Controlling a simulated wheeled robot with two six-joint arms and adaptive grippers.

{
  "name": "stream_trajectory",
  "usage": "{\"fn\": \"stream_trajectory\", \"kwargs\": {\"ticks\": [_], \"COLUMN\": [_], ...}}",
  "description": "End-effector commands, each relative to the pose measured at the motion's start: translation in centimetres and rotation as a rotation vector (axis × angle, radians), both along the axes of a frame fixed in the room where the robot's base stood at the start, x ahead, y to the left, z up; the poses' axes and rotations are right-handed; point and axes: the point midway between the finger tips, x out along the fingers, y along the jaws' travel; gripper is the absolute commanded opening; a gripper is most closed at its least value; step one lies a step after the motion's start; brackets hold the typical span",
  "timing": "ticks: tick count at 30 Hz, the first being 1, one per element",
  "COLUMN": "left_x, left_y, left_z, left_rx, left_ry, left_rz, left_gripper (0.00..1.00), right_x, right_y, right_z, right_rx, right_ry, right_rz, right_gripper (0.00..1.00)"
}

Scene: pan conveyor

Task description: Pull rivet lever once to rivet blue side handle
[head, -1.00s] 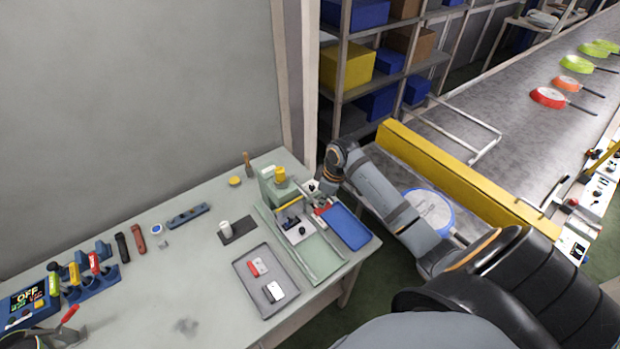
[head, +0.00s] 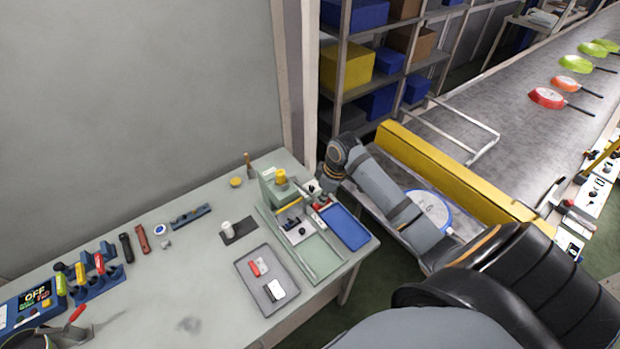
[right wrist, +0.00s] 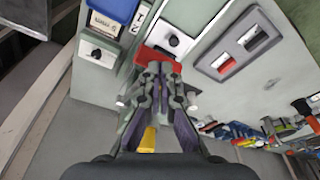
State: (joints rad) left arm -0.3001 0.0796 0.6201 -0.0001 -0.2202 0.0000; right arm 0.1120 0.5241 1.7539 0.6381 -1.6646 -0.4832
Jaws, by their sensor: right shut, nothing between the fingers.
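The green rivet press (head: 274,192) with a yellow cap stands at the back right of the workbench. Its lever cannot be made out clearly. A red part (head: 321,203) sits beside the press, near my right gripper (head: 316,189). In the right wrist view, my right gripper (right wrist: 158,72) is shut and empty, its fingertips over or close to a red block (right wrist: 160,57); I cannot tell whether they touch. A blue-rimmed pan (head: 448,214) lies right of the bench, partly behind my right arm. I cannot pick out a blue side handle. My left gripper is out of view.
A blue tray (head: 345,230) lies at the bench's right edge. A grey tray (head: 250,285) with red and white pieces lies in front of the press. A control panel showing OFF (head: 38,297) and tools stand at left. A yellow beam (head: 450,170) borders the conveyor.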

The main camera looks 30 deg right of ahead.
Motion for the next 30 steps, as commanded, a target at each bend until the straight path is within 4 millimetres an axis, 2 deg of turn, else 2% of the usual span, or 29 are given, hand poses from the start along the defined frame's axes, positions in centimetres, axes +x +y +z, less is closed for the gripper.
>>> {"fn": "stream_trajectory", "kwargs": {"ticks": [12,17,23,30], "left_x": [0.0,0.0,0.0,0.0], "left_y": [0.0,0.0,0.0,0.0], "left_z": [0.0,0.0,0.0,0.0], "left_rx": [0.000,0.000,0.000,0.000], "left_ry": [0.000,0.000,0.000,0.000], "left_rz": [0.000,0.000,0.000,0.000], "left_gripper": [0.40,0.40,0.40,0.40], "right_x": [0.1,0.0,0.0,-0.2], "right_y": [0.0,0.0,0.0,-0.1], "right_z": [4.0,5.0,5.3,7.8], "right_rx": [-0.001,-0.002,-0.001,-0.002], "right_ry": [-0.002,-0.001,-0.001,-0.003], "right_rz": [0.000,0.000,-0.001,0.000], "right_gripper": [0.00,0.00,0.00,0.00]}}
